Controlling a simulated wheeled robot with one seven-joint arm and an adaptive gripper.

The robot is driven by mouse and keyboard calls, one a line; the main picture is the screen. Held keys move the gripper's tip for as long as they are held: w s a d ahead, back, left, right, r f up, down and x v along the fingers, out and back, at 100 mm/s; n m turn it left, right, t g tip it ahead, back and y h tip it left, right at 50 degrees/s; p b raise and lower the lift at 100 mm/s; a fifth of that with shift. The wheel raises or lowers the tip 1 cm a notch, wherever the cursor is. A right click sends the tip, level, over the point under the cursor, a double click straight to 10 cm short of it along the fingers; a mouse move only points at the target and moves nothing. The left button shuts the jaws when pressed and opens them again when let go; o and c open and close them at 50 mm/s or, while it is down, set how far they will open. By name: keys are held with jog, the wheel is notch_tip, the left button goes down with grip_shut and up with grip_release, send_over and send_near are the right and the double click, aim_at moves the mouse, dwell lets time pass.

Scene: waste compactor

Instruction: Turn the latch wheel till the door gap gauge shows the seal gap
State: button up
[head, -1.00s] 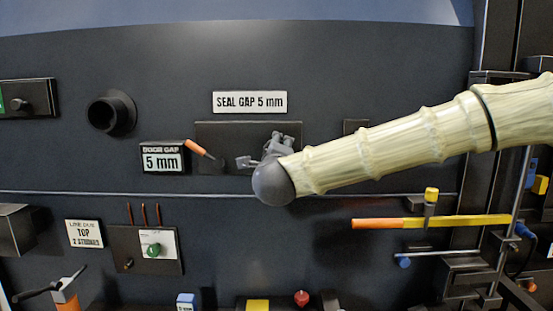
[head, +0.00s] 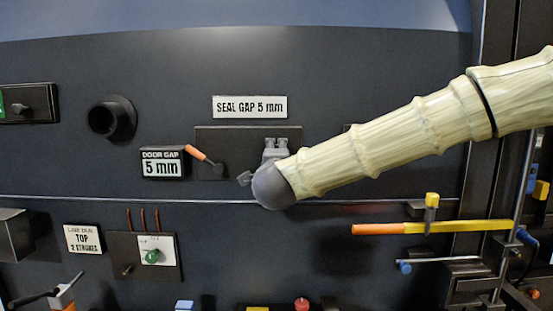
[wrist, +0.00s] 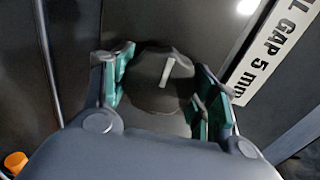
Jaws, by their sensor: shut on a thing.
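The door gap gauge (head: 162,163) on the dark panel reads 5 mm. The white sign (head: 250,106) above reads "SEAL GAP 5 mm", and part of it shows in the wrist view (wrist: 268,58). In the wrist view, a dark round knob with a pale mark, which looks like the latch wheel (wrist: 150,82), sits between the green finger pads. My gripper (wrist: 163,88) is shut on it. In the head view, my gripper (head: 273,152) is at the dark mounting plate (head: 225,140), and the wheel is hidden behind it and my wrist.
An orange-handled lever (head: 197,152) stands just left of my gripper. A dark round stub (head: 110,118) sticks out farther left. A yellow and orange bar (head: 430,227) lies to the lower right, below my arm. The panel above the sign is clear.

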jog(key=o, duration=1.1)
jog(key=shift+c, duration=0.2)
jog(key=s, duration=1.2)
